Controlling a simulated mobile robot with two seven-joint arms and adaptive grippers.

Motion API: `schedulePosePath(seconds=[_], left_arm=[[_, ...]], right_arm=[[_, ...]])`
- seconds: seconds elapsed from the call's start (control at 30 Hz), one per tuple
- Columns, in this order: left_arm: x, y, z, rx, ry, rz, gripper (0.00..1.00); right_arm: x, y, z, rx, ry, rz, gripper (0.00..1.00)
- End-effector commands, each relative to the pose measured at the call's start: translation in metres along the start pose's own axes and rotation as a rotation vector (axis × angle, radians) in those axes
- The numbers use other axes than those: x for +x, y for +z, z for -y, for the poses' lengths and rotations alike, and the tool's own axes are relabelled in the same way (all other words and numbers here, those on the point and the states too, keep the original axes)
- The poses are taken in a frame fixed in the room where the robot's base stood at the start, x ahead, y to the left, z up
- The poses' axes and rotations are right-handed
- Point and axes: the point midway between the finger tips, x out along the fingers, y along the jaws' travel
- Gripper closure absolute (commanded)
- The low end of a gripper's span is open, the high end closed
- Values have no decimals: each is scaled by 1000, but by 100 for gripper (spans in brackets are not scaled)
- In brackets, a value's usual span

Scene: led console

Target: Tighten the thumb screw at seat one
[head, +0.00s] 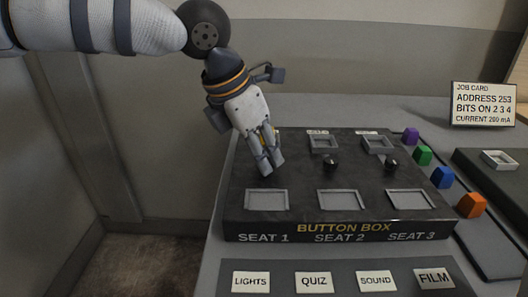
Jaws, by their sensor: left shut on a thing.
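The dark button box (287,229) sits on the grey table with SEAT 1, SEAT 2 and SEAT 3 lettered on its front. My left gripper (271,167) points down at the seat one column, behind that seat's front square recess (267,200). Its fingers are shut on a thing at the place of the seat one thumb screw. The fingers hide the screw, so its height and turn cannot be seen. Black thumb screws show at seat two (331,163) and seat three (392,165). My right gripper is not in view.
Purple (411,136), green (423,155), blue (441,177) and orange (471,205) caps stand along the box's right side. A job card (483,104) stands at the back right. A labelled panel (348,270) lies in front. The table behind the box is clear.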

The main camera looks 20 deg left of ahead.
Motion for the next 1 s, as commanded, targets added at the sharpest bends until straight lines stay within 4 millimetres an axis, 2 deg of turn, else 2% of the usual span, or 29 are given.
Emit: schedulePosePath(seconds=[0.37,1.0], left_arm=[[-3,4,-5,325,-129,11,100],[0,7,-9,884,-359,9,100]], right_arm=[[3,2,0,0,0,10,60],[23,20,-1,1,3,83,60]])
